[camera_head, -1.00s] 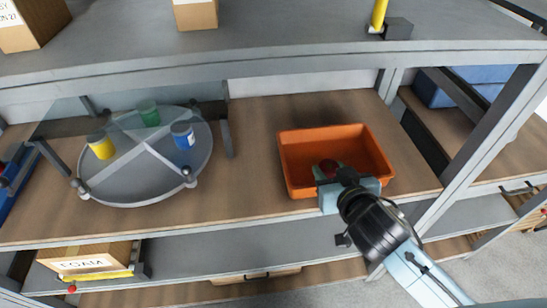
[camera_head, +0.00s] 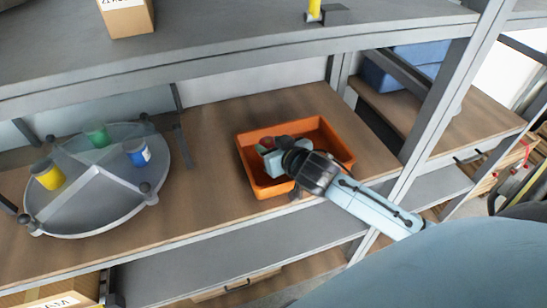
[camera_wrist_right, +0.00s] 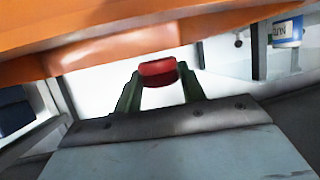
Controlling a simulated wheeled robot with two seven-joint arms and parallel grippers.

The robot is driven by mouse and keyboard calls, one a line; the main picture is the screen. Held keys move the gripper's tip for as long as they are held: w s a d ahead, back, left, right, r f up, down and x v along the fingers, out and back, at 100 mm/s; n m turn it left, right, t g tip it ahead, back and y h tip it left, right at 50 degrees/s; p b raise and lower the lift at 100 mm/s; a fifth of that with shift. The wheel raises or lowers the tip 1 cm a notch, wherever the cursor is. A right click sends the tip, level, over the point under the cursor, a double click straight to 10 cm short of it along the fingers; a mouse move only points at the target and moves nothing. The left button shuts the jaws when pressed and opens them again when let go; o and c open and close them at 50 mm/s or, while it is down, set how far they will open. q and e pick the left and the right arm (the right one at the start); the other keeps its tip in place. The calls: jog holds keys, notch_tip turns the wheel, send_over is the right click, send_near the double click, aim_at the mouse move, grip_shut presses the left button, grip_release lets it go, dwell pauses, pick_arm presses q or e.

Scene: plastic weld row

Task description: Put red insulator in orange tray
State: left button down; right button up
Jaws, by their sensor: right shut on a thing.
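The orange tray (camera_head: 330,136) sits on the wooden shelf, and its near wall also shows across the top of the right wrist view (camera_wrist_right: 110,55). My right gripper (camera_head: 268,148) is at the tray, over its left part in the head view. It is shut on the red insulator (camera_wrist_right: 158,72), which sits between its two green fingertips. I cannot tell whether the insulator touches the tray floor. My left gripper is not in view.
A round grey divided turntable (camera_head: 85,215) stands at the left with a yellow (camera_head: 47,175), a green (camera_head: 96,135) and a blue (camera_head: 137,153) container on it. A grey upper shelf (camera_head: 230,50) runs above, and a post (camera_head: 440,110) stands right of the tray.

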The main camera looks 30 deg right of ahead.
jog(key=shift+f+b, duration=0.45)
jog(key=shift+f, duration=1.55)
jog(key=shift+f, duration=0.1)
